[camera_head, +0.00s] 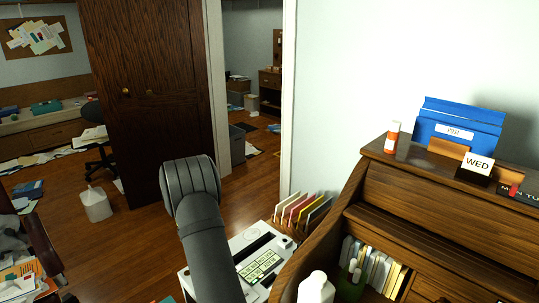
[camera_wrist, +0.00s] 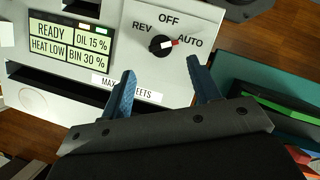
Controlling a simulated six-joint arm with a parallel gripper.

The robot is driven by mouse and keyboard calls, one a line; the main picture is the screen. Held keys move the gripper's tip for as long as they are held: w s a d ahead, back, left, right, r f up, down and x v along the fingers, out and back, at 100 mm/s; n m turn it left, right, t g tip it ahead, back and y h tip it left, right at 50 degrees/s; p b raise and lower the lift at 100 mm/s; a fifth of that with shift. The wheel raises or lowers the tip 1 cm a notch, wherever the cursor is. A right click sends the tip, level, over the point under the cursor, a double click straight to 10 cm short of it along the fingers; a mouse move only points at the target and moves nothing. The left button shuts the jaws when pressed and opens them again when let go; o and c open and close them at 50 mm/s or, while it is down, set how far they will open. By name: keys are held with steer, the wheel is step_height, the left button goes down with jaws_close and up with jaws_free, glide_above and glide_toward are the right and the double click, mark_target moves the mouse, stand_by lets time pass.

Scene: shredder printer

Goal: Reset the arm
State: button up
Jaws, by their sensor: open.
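My gripper (camera_wrist: 158,88) shows in the wrist view with its two blue fingers apart and nothing between them. It hangs over the front of a light grey shredder (camera_wrist: 100,12). The shredder's dial (camera_wrist: 161,45) lies just beyond the fingertips, with the labels REV, OFF and AUTO around it. The dial's red mark points toward AUTO. A display (camera_wrist: 70,40) reads READY, HEAT LOW, OIL 15 % and BIN 30 %. In the head view my dark arm stands in front of the shredder (camera_head: 245,243), and my gripper is hidden there.
A wooden roll-top desk (camera_head: 395,190) stands close on the right, with a blue file box (camera_head: 460,118) and a small bottle (camera_head: 392,137) on top. Upright folders (camera_head: 300,212) stand behind the shredder. A dark door (camera_head: 140,90) is at the left. Papers litter the floor.

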steer(key=v, duration=1.1)
steer(key=x, duration=1.7)
steer(key=shift+s+d+f, duration=0.1)
steer(key=shift+d+f, duration=0.05)
steer(key=shift+d, duration=0.05)
steer(key=shift+d+f+n, duration=0.1)
steer(key=shift+f+n, duration=0.2)
steer(key=shift+f, duration=0.1)
steer(key=shift+s+r+n+t, duration=0.15)
steer(key=shift+n+t, duration=0.25)
steer(key=shift+n, duration=0.4)
steer(key=n, duration=0.2)
steer(key=n+t, duration=0.1)
steer(key=n, duration=0.1)
steer(key=shift+s+t, duration=0.15)
steer(key=shift+t, duration=0.15)
steer(key=n+t, duration=0.1)
steer(key=n, duration=0.2)
steer(key=n+y, duration=0.1)
steer(key=n, duration=0.1)
steer(key=shift+s+d+n+t, duration=0.1)
steer(key=shift+s+n+t, duration=0.05)
steer(key=shift+n+t, duration=0.25)
steer(key=shift+s+r, duration=0.1)
steer(key=shift+r, duration=0.3)
